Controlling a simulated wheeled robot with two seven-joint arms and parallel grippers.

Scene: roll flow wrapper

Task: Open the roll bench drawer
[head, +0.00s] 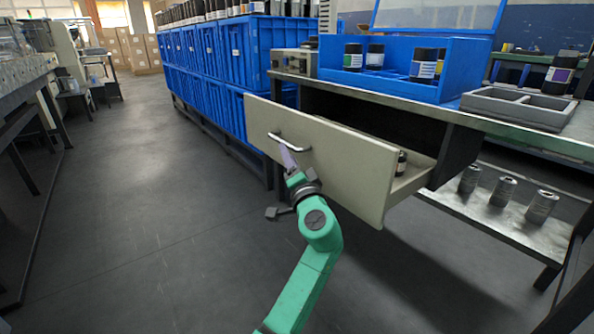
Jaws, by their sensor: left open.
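The roll bench drawer (340,170) has a pale beige front panel and stands pulled well out from the bench. Its inside shows at the right behind the panel, with a small dark roll (401,163) in it. A metal bar handle (289,143) sits on the upper left part of the panel. My left gripper (288,160) is open, with its fingertips just below the handle. I cannot tell whether they touch the handle or reach around it. My right gripper is not in view.
Several rolls stand on the lower shelf (490,205). Stacked blue crates (225,55) line the back. The floor (140,220) at left is clear.

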